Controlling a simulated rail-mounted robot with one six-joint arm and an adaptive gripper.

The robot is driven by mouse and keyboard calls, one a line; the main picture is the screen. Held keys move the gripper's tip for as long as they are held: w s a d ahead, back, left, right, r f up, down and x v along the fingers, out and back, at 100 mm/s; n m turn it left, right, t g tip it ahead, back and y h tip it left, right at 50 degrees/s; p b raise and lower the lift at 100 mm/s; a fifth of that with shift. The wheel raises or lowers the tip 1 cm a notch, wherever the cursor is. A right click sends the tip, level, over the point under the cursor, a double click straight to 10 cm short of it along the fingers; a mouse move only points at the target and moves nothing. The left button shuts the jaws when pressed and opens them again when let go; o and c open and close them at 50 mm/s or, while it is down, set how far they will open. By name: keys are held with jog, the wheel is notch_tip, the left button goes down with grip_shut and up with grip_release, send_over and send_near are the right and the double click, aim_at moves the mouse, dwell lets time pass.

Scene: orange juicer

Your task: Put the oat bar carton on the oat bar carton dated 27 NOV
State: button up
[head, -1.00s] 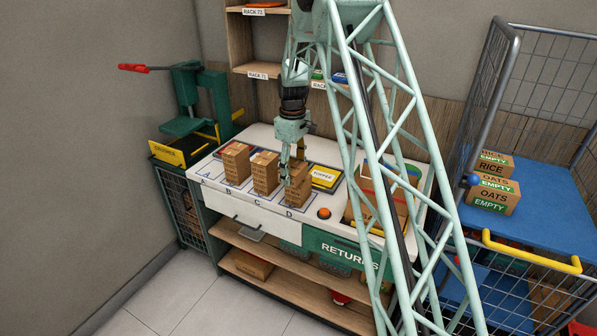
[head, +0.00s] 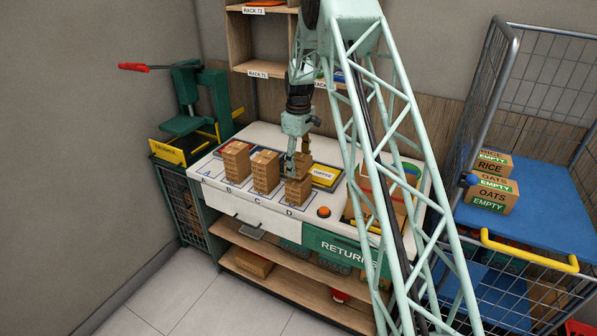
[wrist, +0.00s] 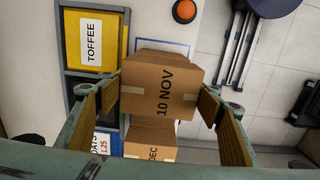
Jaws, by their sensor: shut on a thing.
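My gripper (head: 298,160) is shut on a brown oat bar carton (wrist: 160,92) that reads 10 NOV in the wrist view, one finger on each side. It is held above slot D, over a lower stack of cartons (head: 298,191); whether it touches that stack I cannot tell. The stack in slot C (head: 265,171) stands just to its left; its top carton reads DEC in the wrist view (wrist: 150,150), the day number hidden. Another carton stack (head: 236,161) stands in slot B. I cannot read 27 NOV on any carton.
A yellow TOFFEE box (head: 326,176) lies behind slot D, and a red button (head: 323,212) is to its right. Slot A (head: 207,171) on the white table is empty. A green crusher (head: 187,125) stands at the left, a cage trolley with a blue shelf (head: 540,207) at the right.

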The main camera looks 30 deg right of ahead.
aim_at(298, 159)
jog(key=shift+f, duration=1.6)
jog(key=shift+f, duration=0.15)
jog(key=o, duration=0.9)
jog(key=shift+o, duration=0.2)
notch_tip(298, 159, up, 12)
jog(key=shift+b, duration=0.3)
jog(key=shift+r, duration=0.3)
